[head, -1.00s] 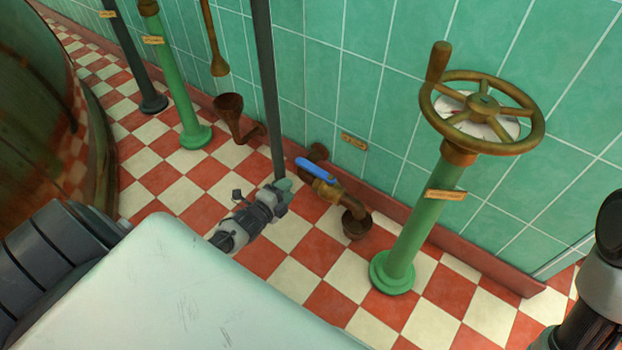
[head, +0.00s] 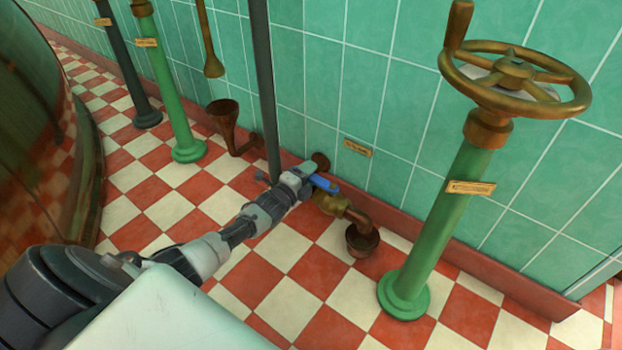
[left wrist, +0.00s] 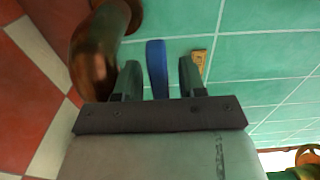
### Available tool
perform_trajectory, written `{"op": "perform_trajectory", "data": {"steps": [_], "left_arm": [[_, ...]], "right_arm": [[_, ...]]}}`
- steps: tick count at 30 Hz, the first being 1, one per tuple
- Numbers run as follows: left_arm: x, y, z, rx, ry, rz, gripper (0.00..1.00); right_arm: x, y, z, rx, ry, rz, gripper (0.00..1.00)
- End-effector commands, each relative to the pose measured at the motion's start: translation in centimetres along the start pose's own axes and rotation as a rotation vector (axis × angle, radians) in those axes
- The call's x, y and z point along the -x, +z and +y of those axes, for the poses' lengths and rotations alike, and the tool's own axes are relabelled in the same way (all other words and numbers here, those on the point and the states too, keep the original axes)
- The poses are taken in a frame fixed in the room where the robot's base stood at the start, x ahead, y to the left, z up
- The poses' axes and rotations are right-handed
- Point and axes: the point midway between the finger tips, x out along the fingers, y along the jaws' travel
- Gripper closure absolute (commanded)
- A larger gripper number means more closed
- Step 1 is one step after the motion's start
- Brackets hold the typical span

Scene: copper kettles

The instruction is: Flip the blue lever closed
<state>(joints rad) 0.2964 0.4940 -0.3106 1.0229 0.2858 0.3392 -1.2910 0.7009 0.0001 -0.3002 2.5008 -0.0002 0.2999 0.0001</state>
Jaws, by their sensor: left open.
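The blue lever (head: 325,183) sits on a brass valve (head: 330,203) on a pipe low on the tiled wall. My left gripper (head: 308,172) is at the lever, reaching in from the left. In the left wrist view the lever (left wrist: 157,68) stands between the two open fingers of my left gripper (left wrist: 160,80), with gaps visible on both sides. The gripper hides part of the lever in the head view. My right gripper is not in view.
A green post with a brass handwheel (head: 515,75) stands to the right. A dark vertical pole (head: 264,90) rises just behind my left gripper. A copper funnel pipe (head: 224,115) is left of it.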

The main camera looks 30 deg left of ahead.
Motion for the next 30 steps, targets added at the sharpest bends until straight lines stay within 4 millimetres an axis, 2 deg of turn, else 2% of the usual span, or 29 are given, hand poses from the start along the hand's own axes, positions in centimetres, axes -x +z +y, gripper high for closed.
{"op": "perform_trajectory", "data": {"steps": [4, 13, 14, 21, 30], "left_arm": [[-1.05, 0.07, 0.09, 0.000, -0.001, -0.001, 0.60], [-1.24, 0.05, -0.06, 0.001, 0.001, -0.001, 0.60], [-1.24, 0.05, -0.06, 0.001, 0.001, -0.001, 0.61], [-1.23, 0.05, -0.04, 0.001, 0.001, -0.001, 0.98], [-1.24, -0.01, -0.03, 0.001, 0.001, -0.002, 1.00]], "right_arm": [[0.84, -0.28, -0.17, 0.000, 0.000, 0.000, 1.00], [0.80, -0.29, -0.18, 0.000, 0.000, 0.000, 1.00], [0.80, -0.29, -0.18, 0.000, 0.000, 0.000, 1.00], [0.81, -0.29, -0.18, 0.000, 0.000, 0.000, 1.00], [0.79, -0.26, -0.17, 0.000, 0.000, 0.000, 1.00]]}}
